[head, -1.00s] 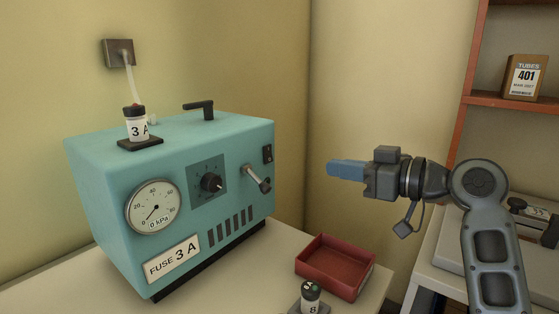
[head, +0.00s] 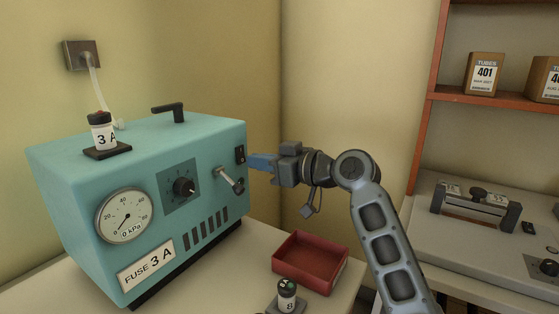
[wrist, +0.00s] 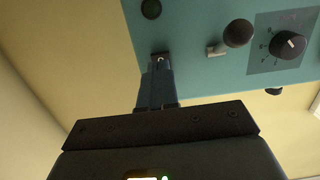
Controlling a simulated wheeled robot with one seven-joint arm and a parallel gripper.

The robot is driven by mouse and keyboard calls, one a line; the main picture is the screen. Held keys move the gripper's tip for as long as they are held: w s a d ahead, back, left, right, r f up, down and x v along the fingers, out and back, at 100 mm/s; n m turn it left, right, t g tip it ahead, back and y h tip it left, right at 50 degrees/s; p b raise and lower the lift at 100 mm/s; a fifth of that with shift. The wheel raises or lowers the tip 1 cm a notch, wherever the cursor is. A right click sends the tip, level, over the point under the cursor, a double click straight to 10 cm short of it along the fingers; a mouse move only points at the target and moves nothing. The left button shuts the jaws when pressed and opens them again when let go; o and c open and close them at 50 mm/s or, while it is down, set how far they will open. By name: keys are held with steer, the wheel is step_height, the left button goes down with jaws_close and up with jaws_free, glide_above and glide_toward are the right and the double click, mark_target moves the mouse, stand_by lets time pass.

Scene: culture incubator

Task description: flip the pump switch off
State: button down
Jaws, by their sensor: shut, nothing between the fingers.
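The teal pump box (head: 150,150) stands on the table at left in the head view. Its small dark switch (head: 240,154) is near the upper right corner of the front panel; whether it is on or off is too small to tell. My gripper (head: 251,161) is shut and empty, its blue fingertips right at the switch. In the wrist view the fingers (wrist: 158,72) reach the dark switch plate (wrist: 160,57) and partly cover it; I cannot tell if they touch.
A lever with a round end (head: 230,180) sticks out just below the switch. A dial knob (head: 184,187) and a gauge (head: 125,216) are further left.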

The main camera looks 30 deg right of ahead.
steer(key=shift+x, duration=0.8)
